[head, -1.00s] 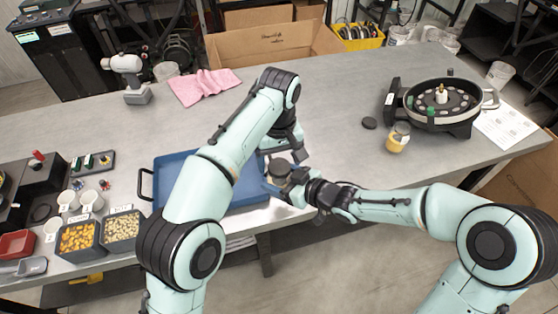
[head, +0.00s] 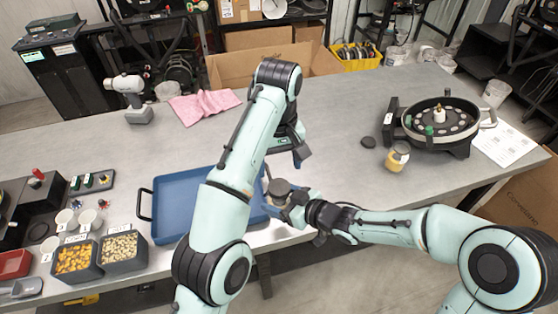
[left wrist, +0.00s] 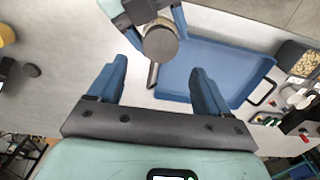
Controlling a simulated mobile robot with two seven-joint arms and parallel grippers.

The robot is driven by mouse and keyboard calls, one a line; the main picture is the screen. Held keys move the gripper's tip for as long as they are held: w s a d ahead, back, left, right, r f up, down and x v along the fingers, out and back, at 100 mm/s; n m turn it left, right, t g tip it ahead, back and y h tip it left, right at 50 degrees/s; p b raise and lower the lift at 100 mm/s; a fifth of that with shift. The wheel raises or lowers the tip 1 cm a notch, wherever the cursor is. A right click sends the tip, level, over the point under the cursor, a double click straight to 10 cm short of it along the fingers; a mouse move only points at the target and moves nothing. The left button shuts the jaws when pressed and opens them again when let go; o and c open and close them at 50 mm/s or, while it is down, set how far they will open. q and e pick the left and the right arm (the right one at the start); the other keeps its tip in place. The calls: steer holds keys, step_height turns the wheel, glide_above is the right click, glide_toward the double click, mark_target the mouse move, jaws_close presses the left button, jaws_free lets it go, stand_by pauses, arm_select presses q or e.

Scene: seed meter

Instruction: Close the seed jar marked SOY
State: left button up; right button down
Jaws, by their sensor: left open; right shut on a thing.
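My right gripper (head: 284,203) is shut on a jar with a round grey-brown top (head: 279,187), above the front edge of the blue tray. The same jar top (left wrist: 161,44) shows in the left wrist view, between the fingers of my right gripper (left wrist: 150,22). My left gripper (head: 300,152) is open and empty, apart from the held jar; its two blue fingers (left wrist: 156,88) are spread wide in the left wrist view. A second jar with yellow contents (head: 397,157) stands at the right, near a dark round disc (head: 368,142). No SOY marking is legible on either jar.
The blue tray (head: 170,212) lies under my left arm. Bins of yellow (head: 74,259) and pale seeds (head: 121,246) stand at the left. A round seed meter (head: 440,124) stands at the right, a pink cloth (head: 204,104) at the back.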

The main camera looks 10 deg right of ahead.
mark_target(279, 186)
arm_select(q)
steer(key=shift+s+r, duration=0.15)
steer(key=shift+r, duration=0.25)
steer(key=shift+f, duration=4)
steer(key=c, duration=1.1)
steer(key=o, duration=1.2)
